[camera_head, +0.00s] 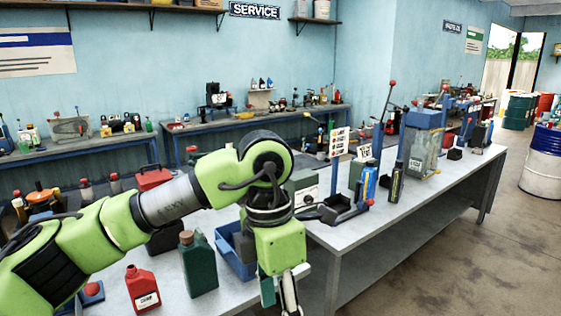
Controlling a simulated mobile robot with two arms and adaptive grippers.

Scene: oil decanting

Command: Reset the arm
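My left arm, green with grey links, comes in from the left and bends down at the wrist. My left gripper (279,292) points down at the bottom edge, in front of the near bench. Its fingertips are small and partly cut off, so I cannot tell whether it is open or holds anything. My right gripper is not in view. A dark green bottle with a brown cap (198,265) stands upright left of the gripper. A red bottle with a white label (142,289) stands further left. A blue bin (230,258) sits just behind the gripper, partly hidden by it.
The near bench (425,189) runs to the back right, carrying a blue can (370,184), a black bottle (396,182) and a grey machine (421,142). A red case (153,179) is behind my arm. Drums (541,165) stand at right; the floor (470,265) there is clear.

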